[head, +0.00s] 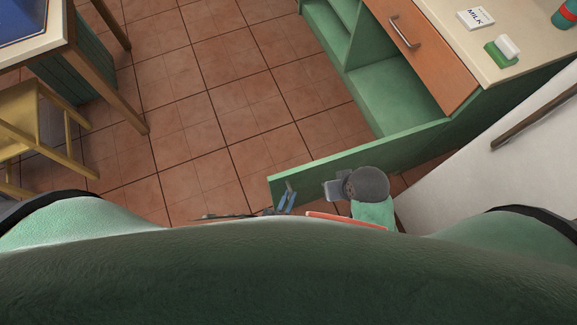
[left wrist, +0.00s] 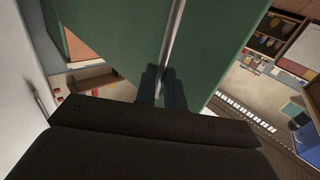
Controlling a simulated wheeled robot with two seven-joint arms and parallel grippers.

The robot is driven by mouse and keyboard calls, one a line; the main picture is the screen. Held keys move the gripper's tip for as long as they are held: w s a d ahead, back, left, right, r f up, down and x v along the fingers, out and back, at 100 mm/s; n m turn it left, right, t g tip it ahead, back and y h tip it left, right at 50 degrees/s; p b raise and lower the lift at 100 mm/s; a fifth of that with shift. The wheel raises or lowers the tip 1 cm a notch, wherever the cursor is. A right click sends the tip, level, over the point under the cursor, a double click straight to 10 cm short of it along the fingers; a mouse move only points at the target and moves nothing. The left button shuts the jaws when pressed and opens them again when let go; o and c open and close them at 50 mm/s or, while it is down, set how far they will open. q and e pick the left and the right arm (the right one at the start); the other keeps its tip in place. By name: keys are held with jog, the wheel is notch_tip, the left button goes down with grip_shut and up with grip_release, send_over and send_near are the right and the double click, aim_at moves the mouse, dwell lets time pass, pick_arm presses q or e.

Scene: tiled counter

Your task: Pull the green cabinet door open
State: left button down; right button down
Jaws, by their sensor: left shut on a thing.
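The green cabinet door (head: 340,160) stands swung out from the cabinet in the head view, with the cabinet's open inside visible behind it. Its metal handle (head: 290,186) is near the door's free end. My left gripper (head: 287,201) is at that handle. In the left wrist view, the green door (left wrist: 125,25) fills the upper middle, and the bar handle (left wrist: 173,32) runs down between the fingers of my left gripper (left wrist: 161,88), which is shut on it. My body hides part of the left arm.
The orange drawer (head: 420,45) above the opening is shut. A yellow chair (head: 35,125) and a table stand at the left. The tiled floor (head: 215,110) between is clear.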

pick_arm(q)
jog(key=shift+d+r, duration=0.1)
jog(key=shift+d, duration=0.1)
pick_arm(e)
jog(key=shift+s+f, duration=0.15)
pick_arm(q)
jog(key=c, duration=1.5)
grip_release()
pick_arm(e)
jog(key=shift+s+d+f, duration=0.2)
jog(key=shift+s, duration=0.05)
